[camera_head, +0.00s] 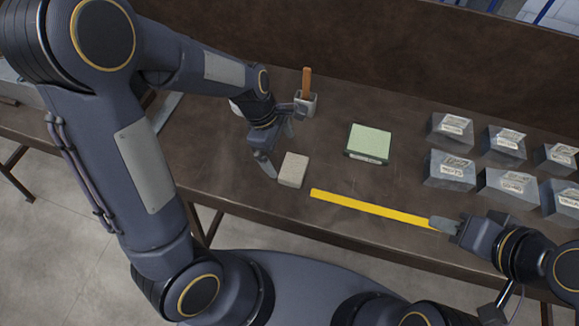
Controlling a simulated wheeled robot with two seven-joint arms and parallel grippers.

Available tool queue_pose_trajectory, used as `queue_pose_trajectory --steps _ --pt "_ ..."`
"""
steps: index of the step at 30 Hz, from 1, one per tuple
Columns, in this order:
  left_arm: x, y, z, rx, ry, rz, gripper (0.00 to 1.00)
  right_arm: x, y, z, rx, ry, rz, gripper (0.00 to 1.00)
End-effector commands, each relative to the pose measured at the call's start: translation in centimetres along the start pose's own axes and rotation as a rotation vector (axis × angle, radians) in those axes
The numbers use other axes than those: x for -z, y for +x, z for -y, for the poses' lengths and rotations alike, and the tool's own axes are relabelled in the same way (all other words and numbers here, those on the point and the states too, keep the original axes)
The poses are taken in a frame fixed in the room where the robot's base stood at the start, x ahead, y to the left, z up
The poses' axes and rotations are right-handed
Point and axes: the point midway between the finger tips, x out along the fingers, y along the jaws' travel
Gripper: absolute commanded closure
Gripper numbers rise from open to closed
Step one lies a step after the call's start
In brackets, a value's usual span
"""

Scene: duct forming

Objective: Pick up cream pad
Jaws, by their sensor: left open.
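The cream pad (293,170) is a small pale block lying on the brown table, left of the middle in the head view. My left gripper (281,140) is open just above and left of the pad, with one finger beside the pad's left side. Nothing shows between its fingers, and the pad appears apart from them. My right gripper (436,223) is at the right end of a long yellow strip (365,207). Its finger overlaps the strip's end, and I cannot tell whether it grips it.
A green-topped pad (369,140) lies behind and right of the cream pad. A small grey holder (306,103) with an orange-brown stick stands behind my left gripper. Several grey metal blocks (450,168) fill the right side. A dark panel (370,55) runs along the back.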

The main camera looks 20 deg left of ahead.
Motion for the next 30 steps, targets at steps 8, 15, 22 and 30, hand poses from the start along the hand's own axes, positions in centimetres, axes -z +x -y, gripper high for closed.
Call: queue_pose_trajectory --steps 8,15,22,30 --pt "0.1 3.2 -0.2 0.017 -0.048 -0.016 0.0 -0.1 0.1 0.0 0.0 0.0 0.0 0.64" --pt "0.1 6.4 -0.1 0.019 -0.049 -0.015 0.0 0.0 -0.1 0.1 0.0 0.0 0.0 0.64" --pt "0.1 8.6 -0.2 0.014 -0.046 -0.015 0.0 0.0 0.0 0.0 0.0 0.0 0.0 0.64" --pt "0.1 8.6 -0.2 0.013 -0.045 -0.015 0.08 0.0 0.0 0.0 0.0 0.0 0.0 0.64"
